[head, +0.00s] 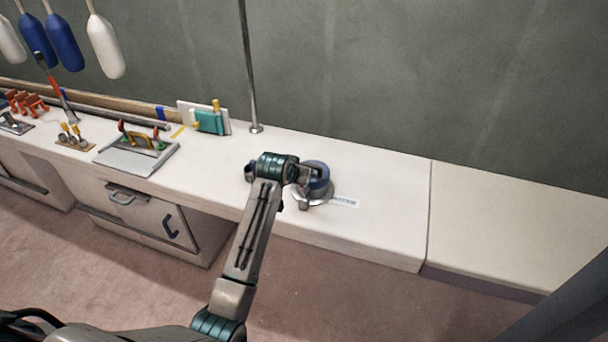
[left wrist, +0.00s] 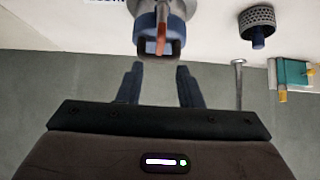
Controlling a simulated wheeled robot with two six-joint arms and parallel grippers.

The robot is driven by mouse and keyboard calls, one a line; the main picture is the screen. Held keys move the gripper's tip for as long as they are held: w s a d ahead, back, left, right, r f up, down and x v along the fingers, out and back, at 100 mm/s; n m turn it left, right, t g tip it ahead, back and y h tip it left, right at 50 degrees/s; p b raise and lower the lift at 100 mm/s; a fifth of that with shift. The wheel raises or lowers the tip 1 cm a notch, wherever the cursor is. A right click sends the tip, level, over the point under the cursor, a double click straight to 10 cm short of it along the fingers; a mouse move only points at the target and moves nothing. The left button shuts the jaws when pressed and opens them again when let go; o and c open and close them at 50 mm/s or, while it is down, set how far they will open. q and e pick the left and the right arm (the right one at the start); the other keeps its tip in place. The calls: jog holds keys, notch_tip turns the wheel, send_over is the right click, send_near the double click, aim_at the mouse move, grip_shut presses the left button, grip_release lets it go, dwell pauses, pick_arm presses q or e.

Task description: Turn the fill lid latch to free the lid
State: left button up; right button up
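The blue fill lid (head: 320,185) sits on a round metal flange (head: 327,196) on the white counter, beside a printed label (head: 346,203). In the left wrist view the blue lid (left wrist: 146,22) is at the top, with an orange-brown latch piece (left wrist: 162,35) across its middle. My left gripper (head: 308,172) is at the lid in the head view and hides part of it. In the left wrist view my left gripper (left wrist: 159,72) is open, its fingers apart and nothing between them; contact with the lid cannot be told. My right gripper is not in view.
A perforated metal fitting (left wrist: 258,18) with a blue stub is beside the lid. A thin metal pole (head: 250,75) rises behind. A teal box (head: 208,122) and a tray with handles (head: 137,157) stand left. The counter's right part (head: 510,220) is clear.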

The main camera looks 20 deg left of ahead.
pick_arm(q)
jog(key=p+x, duration=0.1)
jog(key=x, duration=0.8)
jog(key=shift+c, duration=0.4)
grip_shut()
